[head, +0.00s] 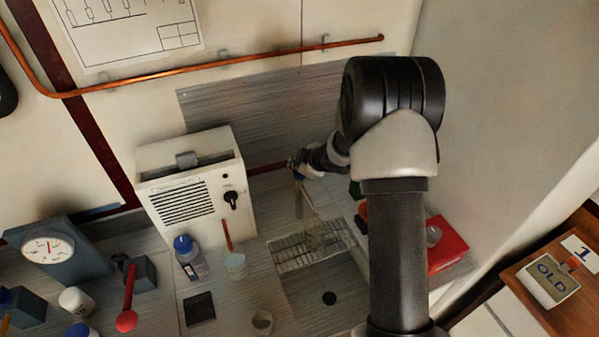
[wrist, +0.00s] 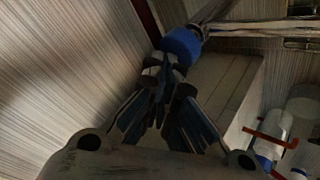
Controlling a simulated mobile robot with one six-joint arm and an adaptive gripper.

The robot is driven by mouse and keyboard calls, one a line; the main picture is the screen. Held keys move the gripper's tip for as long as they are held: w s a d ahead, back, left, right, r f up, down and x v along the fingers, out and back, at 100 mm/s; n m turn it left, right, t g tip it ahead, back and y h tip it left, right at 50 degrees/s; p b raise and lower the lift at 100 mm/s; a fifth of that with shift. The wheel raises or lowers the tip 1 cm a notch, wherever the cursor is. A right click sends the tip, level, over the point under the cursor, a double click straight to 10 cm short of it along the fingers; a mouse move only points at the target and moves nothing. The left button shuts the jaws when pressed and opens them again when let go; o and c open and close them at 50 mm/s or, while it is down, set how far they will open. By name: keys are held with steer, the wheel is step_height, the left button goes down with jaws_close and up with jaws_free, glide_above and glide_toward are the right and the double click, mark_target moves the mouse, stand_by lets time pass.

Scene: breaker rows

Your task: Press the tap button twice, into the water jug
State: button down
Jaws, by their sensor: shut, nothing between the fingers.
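The water jug (head: 315,236), clear, stands on a wire rack over the sink in the head view. The metal tap (head: 299,203) comes down above and just left of it. In the wrist view a round blue button (wrist: 182,44) sits on the end of the metal tap body (wrist: 228,22). My gripper (head: 295,164) is at the top of the tap in the head view. In the wrist view my gripper (wrist: 164,66) is shut and empty, its tips right at the blue button. I cannot tell whether they touch it. The jug's water level is unclear.
A white vented box (head: 195,185) with a black knob stands left of the tap. A bottle with a blue cap (head: 188,255) and a cup (head: 235,265) stand in front of it. A red box (head: 447,243) is right of the sink. A copper pipe (head: 225,62) runs along the wall.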

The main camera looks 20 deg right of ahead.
steer(key=shift+f+b, duration=0.5)
steer(key=shift+f, duration=0.25)
stand_by(0.4)
steer(key=shift+r, duration=0.15)
steer(key=shift+r+p, duration=1.25)
steer(key=shift+p, duration=0.15)
step_height(320, 180, up, 5)
steer(key=p, duration=0.5)
